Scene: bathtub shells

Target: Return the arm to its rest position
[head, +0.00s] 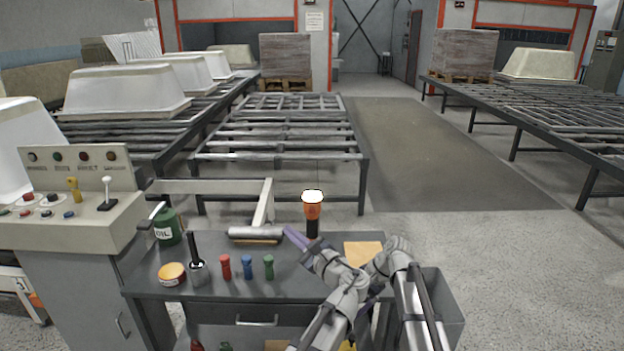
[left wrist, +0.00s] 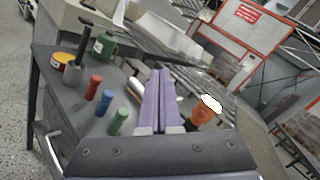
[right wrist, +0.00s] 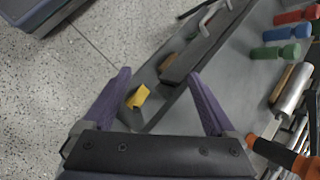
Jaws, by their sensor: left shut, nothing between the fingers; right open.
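My left gripper (head: 292,237) has purple fingers and reaches over the cart top, between the metal roller and the orange flashlight. In the left wrist view its fingers (left wrist: 160,72) lie side by side, shut with nothing between them. My right gripper (right wrist: 158,76) is open and empty in the right wrist view, pointing down past the cart edge. In the head view it is mostly hidden behind my arm links at the cart's right side. Both arms extend forward from the bottom of the head view.
The cart top (head: 215,250) holds an orange flashlight (head: 312,211), a metal roller (head: 256,233), red (head: 226,267), blue (head: 247,266) and green (head: 268,267) pieces, an oil can (head: 167,227) and a yellow tin (head: 172,273). A control console (head: 75,225) stands left. Open floor lies right.

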